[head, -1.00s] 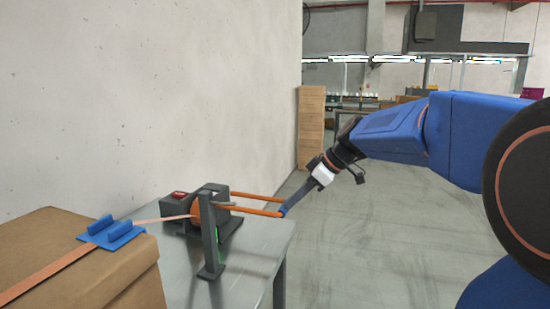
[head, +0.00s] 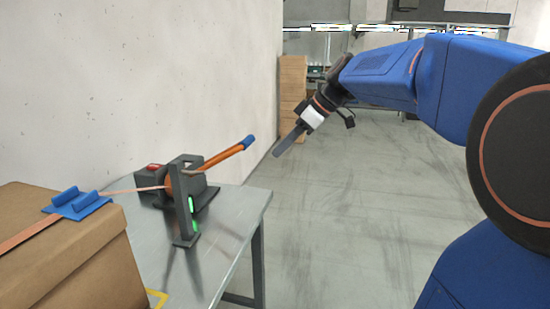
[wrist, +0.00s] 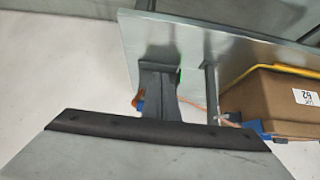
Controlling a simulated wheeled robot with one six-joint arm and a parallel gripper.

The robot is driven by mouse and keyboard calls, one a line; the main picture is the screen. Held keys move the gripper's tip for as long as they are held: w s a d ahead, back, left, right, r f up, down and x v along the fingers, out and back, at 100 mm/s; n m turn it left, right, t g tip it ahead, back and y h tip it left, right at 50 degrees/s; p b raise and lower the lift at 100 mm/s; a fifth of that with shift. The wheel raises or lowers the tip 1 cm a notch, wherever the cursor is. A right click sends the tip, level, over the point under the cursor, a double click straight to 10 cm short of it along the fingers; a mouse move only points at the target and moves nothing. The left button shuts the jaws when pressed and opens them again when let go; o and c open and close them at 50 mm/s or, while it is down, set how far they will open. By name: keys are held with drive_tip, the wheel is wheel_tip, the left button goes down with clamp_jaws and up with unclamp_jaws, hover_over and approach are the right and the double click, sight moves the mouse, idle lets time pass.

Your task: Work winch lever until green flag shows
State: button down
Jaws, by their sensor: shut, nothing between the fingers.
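The winch (head: 150,189) stands on a grey metal table. Its orange lever (head: 222,157) points up and to the right and ends in a blue grip (head: 249,141). Bright green (head: 191,204) shows on the side of the dark upright post (head: 184,225) in front of the winch. A small sliver of green also shows in the wrist view (wrist: 180,76). My gripper (head: 277,153) is shut and empty, just right of the blue grip, with a small gap between them in the head view.
An orange strap (head: 35,235) runs over a cardboard box (head: 75,255) at the left, through a blue corner piece (head: 78,204), to the winch. A concrete wall stands behind the table (head: 232,225). The floor to the right is open.

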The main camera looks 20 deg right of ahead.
drive_tip(key=v, duration=0.6)
drive_tip(key=shift+f, duration=0.15)
idle(1.2)
drive_tip(key=s+a+f+m+h, duration=0.3)
drive_tip(key=s+f+m+h, duration=0.3)
drive_tip(key=s+f, duration=1.9)
drive_tip(key=shift+s+f+m, duration=0.25)
drive_tip(key=shift+f+m, duration=0.15)
drive_tip(key=shift+m, duration=2)
